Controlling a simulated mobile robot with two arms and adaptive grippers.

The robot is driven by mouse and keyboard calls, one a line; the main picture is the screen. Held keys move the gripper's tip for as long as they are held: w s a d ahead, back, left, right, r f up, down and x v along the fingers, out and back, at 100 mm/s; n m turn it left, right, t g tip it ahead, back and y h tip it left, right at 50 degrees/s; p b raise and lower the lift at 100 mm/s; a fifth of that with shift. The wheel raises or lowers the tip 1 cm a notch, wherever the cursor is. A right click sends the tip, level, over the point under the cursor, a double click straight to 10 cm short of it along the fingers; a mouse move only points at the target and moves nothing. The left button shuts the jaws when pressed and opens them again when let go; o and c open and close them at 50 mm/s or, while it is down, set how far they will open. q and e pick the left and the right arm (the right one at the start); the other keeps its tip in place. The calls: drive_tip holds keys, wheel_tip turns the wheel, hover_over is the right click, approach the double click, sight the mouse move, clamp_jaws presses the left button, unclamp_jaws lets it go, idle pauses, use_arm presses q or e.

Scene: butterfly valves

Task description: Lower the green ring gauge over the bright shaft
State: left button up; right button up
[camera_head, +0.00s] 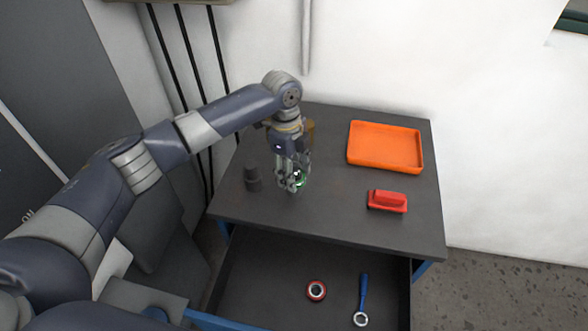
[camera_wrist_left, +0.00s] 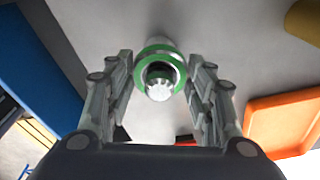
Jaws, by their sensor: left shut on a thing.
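My left gripper (camera_head: 293,186) hangs over the left part of the dark tabletop, its fingers pointing down. It is shut on the green ring gauge (camera_wrist_left: 143,66), which sits between the two fingers in the left wrist view. A bright ribbed shaft end (camera_wrist_left: 159,91) shows at the ring's opening in that view. I cannot tell how far the ring is over the shaft. In the head view, only a small green patch of the ring shows between the fingers, and the fingers hide most of the shaft. My right gripper is not in view.
An orange tray (camera_head: 350,160) and a red block (camera_head: 387,201) lie to the right. The tabletop's front is clear.

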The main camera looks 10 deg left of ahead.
use_arm(q)
drive_tip(key=o, duration=1.4)
drive_tip(key=shift+c, duration=0.2)
wheel_tip(320, 180, up, 12)
drive_tip(key=a, duration=0.1)
drive_tip(key=shift+w+a, duration=0.15)
drive_tip(key=shift+w, duration=0.1)
